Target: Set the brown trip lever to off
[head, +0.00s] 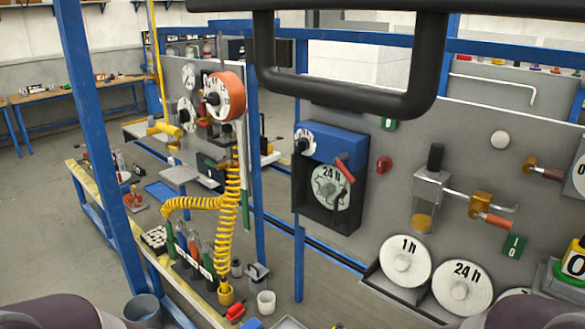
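A lever with a dark brown grip (549,173) is fixed to the grey panel at the right. Its grip points right and slightly down from a brass-coloured mount (530,163). No on or off mark can be read beside it. Below it, a lever with an orange-brown grip (497,221) sits on another brass mount (481,203), near a green plate marked 1 and 0 (515,247). I cannot tell which mark this lever points to. Neither of my grippers shows in the head view.
A blue and black box (331,143) with a 24 h dial and red lever hangs on the panel. Discs (405,262) stand below. A yellow coiled hose (232,210) hangs at centre left. A black bar (400,103) crosses the top. Blue posts (300,200) stand before the bench.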

